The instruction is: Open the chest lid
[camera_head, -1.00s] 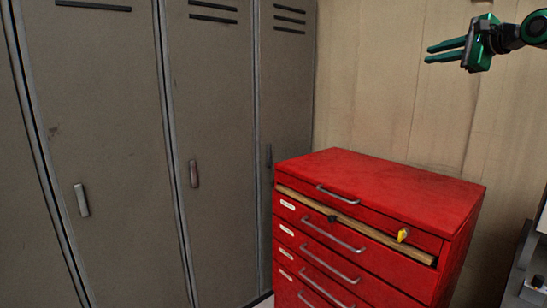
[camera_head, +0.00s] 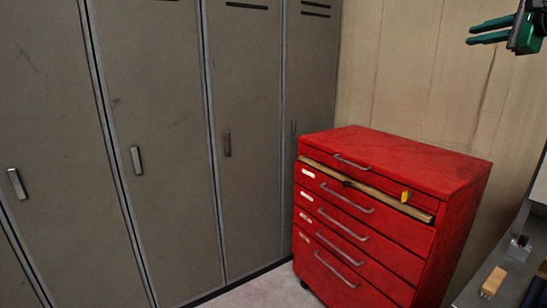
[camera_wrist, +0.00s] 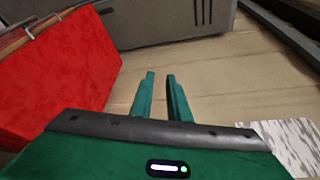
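The red chest (camera_head: 365,215) stands against the back wall, right of the lockers, in the head view. Its lid (camera_head: 400,160) lies flat on top with a metal handle (camera_head: 351,162) at its front edge. A pale strip shows below the lid's front, with a yellow item (camera_head: 405,196) near its right end. My gripper (camera_head: 470,33) is at the upper right, above and apart from the chest. Its green fingers (camera_wrist: 160,98) are parted with nothing between them in the wrist view. The chest also shows at the left of the wrist view (camera_wrist: 60,80).
Grey lockers (camera_head: 165,130) line the left side. A bench or shelf edge (camera_head: 510,245) with a wooden block (camera_head: 493,281) on it stands at the lower right. A strip of pale floor (camera_head: 250,292) is free before the chest.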

